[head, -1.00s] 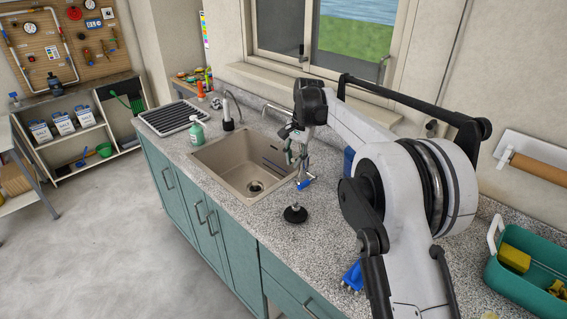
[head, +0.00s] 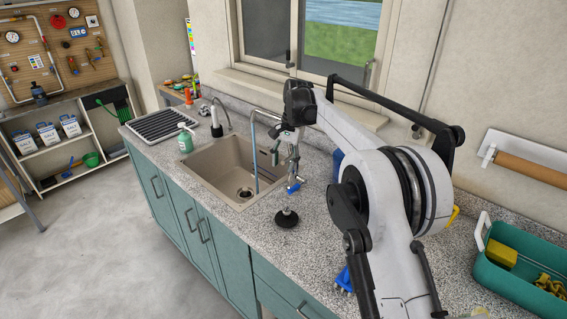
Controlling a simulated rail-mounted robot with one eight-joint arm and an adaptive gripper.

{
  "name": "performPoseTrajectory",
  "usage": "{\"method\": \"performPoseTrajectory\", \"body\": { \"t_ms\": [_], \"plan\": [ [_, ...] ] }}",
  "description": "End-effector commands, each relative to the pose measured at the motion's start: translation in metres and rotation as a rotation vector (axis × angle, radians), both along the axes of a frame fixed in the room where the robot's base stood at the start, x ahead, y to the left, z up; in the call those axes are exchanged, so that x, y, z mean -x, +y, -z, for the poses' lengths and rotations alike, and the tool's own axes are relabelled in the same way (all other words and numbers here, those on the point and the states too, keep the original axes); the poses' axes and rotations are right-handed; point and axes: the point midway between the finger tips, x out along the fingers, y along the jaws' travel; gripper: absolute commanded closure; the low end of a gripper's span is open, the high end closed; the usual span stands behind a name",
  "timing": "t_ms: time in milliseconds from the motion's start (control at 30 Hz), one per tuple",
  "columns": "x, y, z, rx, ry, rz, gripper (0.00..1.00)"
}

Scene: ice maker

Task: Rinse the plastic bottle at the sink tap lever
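The tap spout (head: 262,114) arches over the beige sink (head: 212,160), and a thin bluish stream of water (head: 255,160) falls from it into the basin. My gripper (head: 288,158) hangs beside the tap at the right rim of the sink, pointing down. Its fingers are small and partly hidden, so I cannot tell how far they are open or what they touch. A small blue part (head: 294,187) shows just below it. The tap lever is not clearly distinguishable. A blue object (head: 337,162) behind my arm is mostly hidden; I cannot tell whether it is the plastic bottle.
A black round-based stand (head: 287,219) is on the counter below my gripper. A green soap bottle (head: 185,140) and ribbed drying rack (head: 162,122) are left of the sink. A teal basket (head: 515,285) with yellow items is at right. A blue item (head: 344,280) lies beside my arm.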

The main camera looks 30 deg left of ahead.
Motion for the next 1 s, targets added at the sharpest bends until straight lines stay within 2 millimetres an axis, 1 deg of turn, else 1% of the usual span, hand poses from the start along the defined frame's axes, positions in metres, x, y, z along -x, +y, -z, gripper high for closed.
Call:
{"method": "performPoseTrajectory", "body": {
  "t_ms": [167, 267, 400, 600, 800, 1000],
  "plan": [
    [-0.002, -0.002, -0.015, 0.0, 0.0, 0.001, 0.66],
    [-0.005, -0.004, -0.032, 0.0, 0.0, 0.001, 0.66],
    [-0.009, -0.007, -0.061, 0.0, 0.0, 0.0, 0.66],
    [-0.015, -0.011, -0.096, 0.0, 0.0, 0.0, 0.66],
    [-0.018, -0.013, -0.113, 0.0, 0.0, 0.0, 0.66],
    [-0.018, -0.014, -0.118, 0.0, 0.0, 0.0, 0.66]
  ]
}}
